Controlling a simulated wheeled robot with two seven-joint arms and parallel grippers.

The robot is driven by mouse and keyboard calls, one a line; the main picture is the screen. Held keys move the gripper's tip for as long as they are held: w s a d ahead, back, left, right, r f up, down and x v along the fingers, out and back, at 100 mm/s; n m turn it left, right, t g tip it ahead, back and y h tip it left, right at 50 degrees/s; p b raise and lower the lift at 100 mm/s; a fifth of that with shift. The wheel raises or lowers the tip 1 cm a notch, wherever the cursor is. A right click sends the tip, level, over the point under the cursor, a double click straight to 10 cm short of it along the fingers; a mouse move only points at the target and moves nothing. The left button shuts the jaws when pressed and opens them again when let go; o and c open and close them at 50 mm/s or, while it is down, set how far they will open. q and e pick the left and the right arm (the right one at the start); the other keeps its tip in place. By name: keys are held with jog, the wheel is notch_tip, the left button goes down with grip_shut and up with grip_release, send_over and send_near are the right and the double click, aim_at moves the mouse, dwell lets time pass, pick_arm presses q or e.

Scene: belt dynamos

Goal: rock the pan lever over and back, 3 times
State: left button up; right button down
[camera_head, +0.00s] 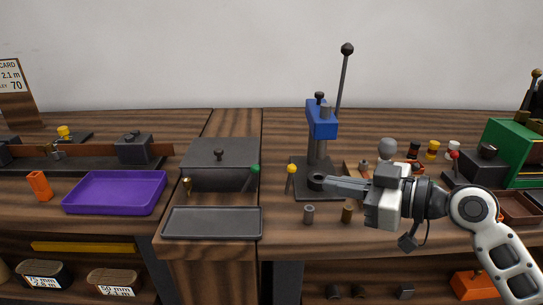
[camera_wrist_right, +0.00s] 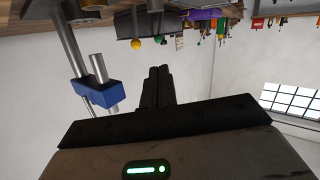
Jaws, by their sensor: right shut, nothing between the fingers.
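A grey metal box with a lid (camera_head: 220,154) has a shallow grey pan (camera_head: 212,222) in front of it. A short lever with a green knob (camera_head: 255,168) stands at the box's right side. A lever with a yellow knob (camera_head: 292,168) stands upright beside the blue press; I cannot tell which one is the pan lever. Both knobs, green (camera_wrist_right: 163,40) and yellow (camera_wrist_right: 136,42), show in the right wrist view. My right gripper (camera_head: 326,182) is shut and empty, pointing left by the press base, right of both knobs and apparently touching neither. My left gripper is out of view.
The blue press (camera_head: 321,122) with a tall black-knobbed handle (camera_head: 347,50) stands behind my right gripper. A purple tray (camera_head: 115,192) lies left; a green machine (camera_head: 512,150) stands right.

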aim_at(259, 169)
jog(key=x, duration=0.3)
jog(key=p+x, duration=0.1)
jog(key=shift+w+a+r, duration=0.2)
jog(key=shift+w, duration=0.1)
jog(key=p+x, duration=0.1)
jog(key=x, duration=0.8)
jog(key=shift+f, duration=0.1)
jog(key=shift+w+a, duration=0.15)
jog(key=shift+a, duration=0.05)
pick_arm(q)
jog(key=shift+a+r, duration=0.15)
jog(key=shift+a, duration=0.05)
pick_arm(e)
jog(key=shift+w+a+f, duration=0.1)
pick_arm(q)
jog(key=shift+p, duration=0.35)
